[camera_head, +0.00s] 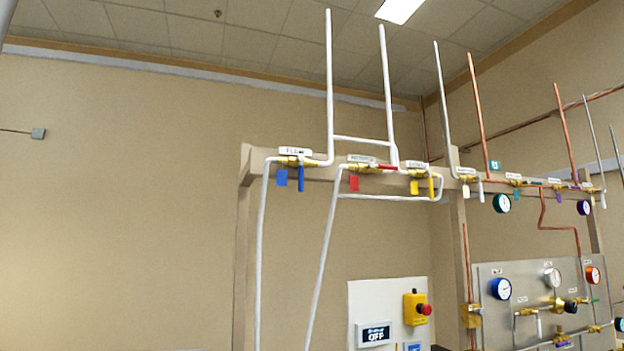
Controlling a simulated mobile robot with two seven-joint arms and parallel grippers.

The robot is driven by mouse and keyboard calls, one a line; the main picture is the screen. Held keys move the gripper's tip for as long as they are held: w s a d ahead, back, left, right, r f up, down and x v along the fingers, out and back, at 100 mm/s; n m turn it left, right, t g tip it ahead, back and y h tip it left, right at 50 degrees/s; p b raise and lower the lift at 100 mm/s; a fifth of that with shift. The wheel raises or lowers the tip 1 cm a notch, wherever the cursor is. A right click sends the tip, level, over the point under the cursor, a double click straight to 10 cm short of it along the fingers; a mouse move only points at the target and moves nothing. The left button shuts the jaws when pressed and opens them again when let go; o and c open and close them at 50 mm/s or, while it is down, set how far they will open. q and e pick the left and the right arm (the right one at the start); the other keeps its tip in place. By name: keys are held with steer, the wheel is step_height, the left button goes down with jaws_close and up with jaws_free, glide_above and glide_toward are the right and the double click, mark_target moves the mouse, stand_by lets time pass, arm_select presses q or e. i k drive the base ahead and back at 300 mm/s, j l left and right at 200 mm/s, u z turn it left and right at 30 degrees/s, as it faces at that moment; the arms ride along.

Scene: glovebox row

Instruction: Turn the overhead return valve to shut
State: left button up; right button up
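Three white-pipe valves sit in a row on the overhead beam. The middle one, the return valve (362,168), has a brass body and a blurred label that seems to read RETURN. Its red lever (386,167) points right, roughly along the pipe, and a red tag (354,183) hangs at its left. The left valve (292,161) is labelled FLOW, and its blue lever (301,179) hangs down. The right valve (418,173) has a yellow lever (431,189) hanging down. Neither of my grippers is in view.
Below stand a white panel with an emergency button (425,309) and a display (374,334) reading OFF, and a grey gauge panel (490,275). More small valves and gauges line the beam (458,220) at right. The wall at left is largely bare.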

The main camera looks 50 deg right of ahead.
mark_target(372, 165)
steer(key=l+z, duration=0.1)
steer(key=z, duration=0.3)
steer(key=i+z, duration=0.15)
steer(key=z, duration=0.2)
steer(key=l+z, duration=0.1)
steer(key=z, duration=0.3)
steer(key=i+z, duration=0.15)
steer(key=z, duration=0.2)
steer(key=i+l+z, duration=0.15)
steer(key=i+z, duration=0.15)
steer(key=z, duration=0.2)
steer(key=u, duration=0.75)
steer(key=l+u, duration=0.25)
steer(key=u, duration=0.15)
steer(key=k+l+u, duration=0.1)
steer(key=u, duration=0.35)
steer(key=l, duration=0.3)
steer(key=k+l, duration=0.15)
steer(key=l, duration=0.15)
steer(key=i, duration=0.3)
